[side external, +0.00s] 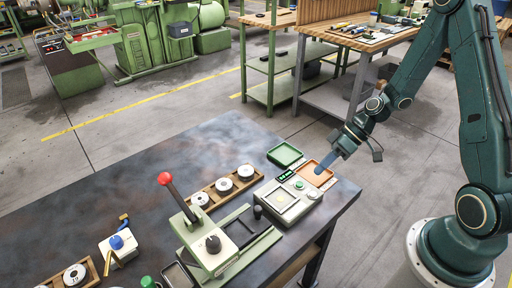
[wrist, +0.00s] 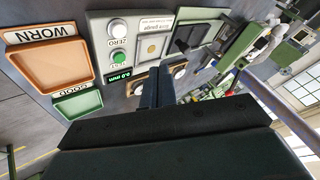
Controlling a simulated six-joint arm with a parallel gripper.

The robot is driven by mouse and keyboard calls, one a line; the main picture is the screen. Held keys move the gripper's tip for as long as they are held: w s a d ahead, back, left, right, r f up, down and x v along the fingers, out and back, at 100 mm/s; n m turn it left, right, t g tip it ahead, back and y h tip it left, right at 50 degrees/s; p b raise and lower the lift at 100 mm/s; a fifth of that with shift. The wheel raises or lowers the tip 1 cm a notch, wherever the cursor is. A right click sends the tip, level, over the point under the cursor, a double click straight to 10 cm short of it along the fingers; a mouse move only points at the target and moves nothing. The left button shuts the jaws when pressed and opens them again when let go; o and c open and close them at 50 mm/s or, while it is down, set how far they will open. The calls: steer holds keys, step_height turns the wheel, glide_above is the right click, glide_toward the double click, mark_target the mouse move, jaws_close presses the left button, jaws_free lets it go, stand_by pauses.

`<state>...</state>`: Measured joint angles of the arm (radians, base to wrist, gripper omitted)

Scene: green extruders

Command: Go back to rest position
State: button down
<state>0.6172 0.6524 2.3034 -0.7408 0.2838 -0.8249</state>
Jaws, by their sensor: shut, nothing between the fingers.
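My gripper (side external: 319,169) is shut and empty. In the wrist view the closed fingers (wrist: 156,76) hang above the bench beside the gauge. The grey gauge box (side external: 283,213) has a pale plate on top. In the wrist view its ZERO button (wrist: 118,28), green button (wrist: 118,57) and a display reading 0.0 mm (wrist: 120,75) show. The orange WORN tray (wrist: 50,62) and the green GOOD tray (wrist: 78,104) look empty.
A wooden rack of white discs (side external: 224,186) stands behind the gauge. A green press (side external: 215,245) with a red-knobbed lever (side external: 165,179) stands left of it. Another disc rack (side external: 72,275) is at front left. The bench's back left (side external: 150,150) is clear.

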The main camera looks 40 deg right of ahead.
steer(key=s+a+r+m+t+h, duration=0.1)
steer(key=s+r+h, duration=0.3)
steer(key=s+r, duration=0.4)
steer(key=s+a+r+m+t+h, duration=0.1)
steer(key=s+r, duration=0.7)
steer(key=r, duration=0.8)
steer(key=a+m+h, duration=0.1)
steer(key=m+h, duration=0.1)
steer(key=shift+s+a+r+h, duration=0.2)
steer(key=shift+s+r+h, duration=0.1)
steer(key=shift+r+h, duration=0.1)
